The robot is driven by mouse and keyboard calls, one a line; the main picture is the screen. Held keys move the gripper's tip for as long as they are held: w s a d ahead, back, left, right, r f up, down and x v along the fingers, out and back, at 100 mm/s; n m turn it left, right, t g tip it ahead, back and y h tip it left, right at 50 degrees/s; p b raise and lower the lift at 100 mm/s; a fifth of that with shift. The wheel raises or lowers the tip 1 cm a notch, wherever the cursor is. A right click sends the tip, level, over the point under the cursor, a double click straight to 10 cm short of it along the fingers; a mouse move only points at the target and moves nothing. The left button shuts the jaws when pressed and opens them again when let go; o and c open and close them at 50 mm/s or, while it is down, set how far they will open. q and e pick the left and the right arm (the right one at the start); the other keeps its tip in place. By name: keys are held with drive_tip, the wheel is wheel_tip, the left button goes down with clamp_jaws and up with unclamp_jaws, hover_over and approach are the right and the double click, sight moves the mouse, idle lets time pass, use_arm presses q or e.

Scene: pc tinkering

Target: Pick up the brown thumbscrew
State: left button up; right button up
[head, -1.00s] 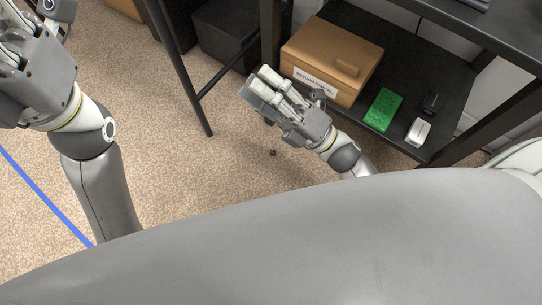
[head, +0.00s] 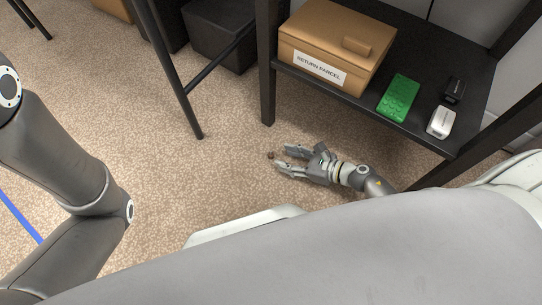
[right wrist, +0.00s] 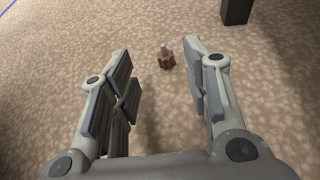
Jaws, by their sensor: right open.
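The brown thumbscrew (head: 270,155) is a tiny dark piece on the carpet, just beyond the fingertips of my right gripper in the head view. In the right wrist view the thumbscrew (right wrist: 167,61) has a brown knurled head and a grey shank pointing up. My right gripper (head: 280,158) is low near the floor, open and empty. In the right wrist view its fingers (right wrist: 157,54) are spread on either side, with the thumbscrew between their tips or slightly beyond, closer to the right one. My left gripper is out of view.
A black shelf (head: 430,135) stands at the right, above my right forearm. It holds a cardboard parcel (head: 325,40), a green block (head: 398,98) and small black and white items. The shelf leg (head: 267,100) and a slanted black leg (head: 180,85) stand behind. Carpet left of the thumbscrew is clear.

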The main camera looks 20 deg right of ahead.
sight(272, 153)
drive_tip(key=b+x, duration=0.2)
drive_tip(key=x, duration=0.2)
drive_tip(key=shift+w+f+b, duration=0.15)
drive_tip(key=shift+w+b, duration=0.25)
drive_tip(key=shift+w, duration=0.05)
drive_tip(key=shift+w+a, duration=0.3)
drive_tip(key=shift+a, duration=0.05)
drive_tip(key=c, duration=0.8)
drive_tip(key=shift+c, duration=0.2)
